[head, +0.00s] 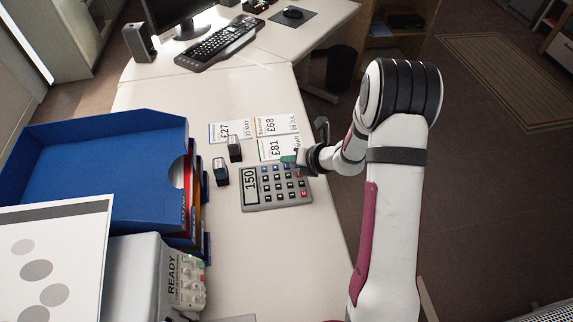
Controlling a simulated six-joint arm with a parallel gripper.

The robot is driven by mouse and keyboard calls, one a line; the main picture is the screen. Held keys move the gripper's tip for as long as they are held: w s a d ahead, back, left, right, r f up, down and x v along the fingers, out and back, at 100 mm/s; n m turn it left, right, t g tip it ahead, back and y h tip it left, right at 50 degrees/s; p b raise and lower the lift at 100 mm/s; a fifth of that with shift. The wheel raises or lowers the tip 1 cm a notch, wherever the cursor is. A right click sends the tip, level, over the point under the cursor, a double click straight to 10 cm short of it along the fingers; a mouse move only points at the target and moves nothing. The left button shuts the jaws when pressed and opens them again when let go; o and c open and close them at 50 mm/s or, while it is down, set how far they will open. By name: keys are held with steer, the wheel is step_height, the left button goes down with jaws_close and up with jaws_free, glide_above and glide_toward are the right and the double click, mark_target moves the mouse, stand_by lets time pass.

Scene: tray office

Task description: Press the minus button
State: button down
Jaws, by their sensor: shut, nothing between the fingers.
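The grey calculator (258,204) lies on the white desk, and its display (250,181) reads 150. It has rows of dark keys, a few blue ones along the upper edge and a red one at the lower right. The symbols on the keys are too small to read, so I cannot tell which is minus. My gripper (289,160) is shut and empty. Its teal tip is over the upper edge of the calculator, near the blue keys. I cannot tell whether it touches a key. My gripper hides part of the calculator's upper right corner.
Paper slips (270,126) marked £27, £68 and £81 lie behind the calculator. Two small dark stamps (221,172) stand to its left. A blue tray (95,165) and a grey machine labelled READY (150,270) are further left. The desk in front of the calculator is clear.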

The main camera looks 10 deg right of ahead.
mark_target(289, 170)
steer(key=shift+r, duration=2.55)
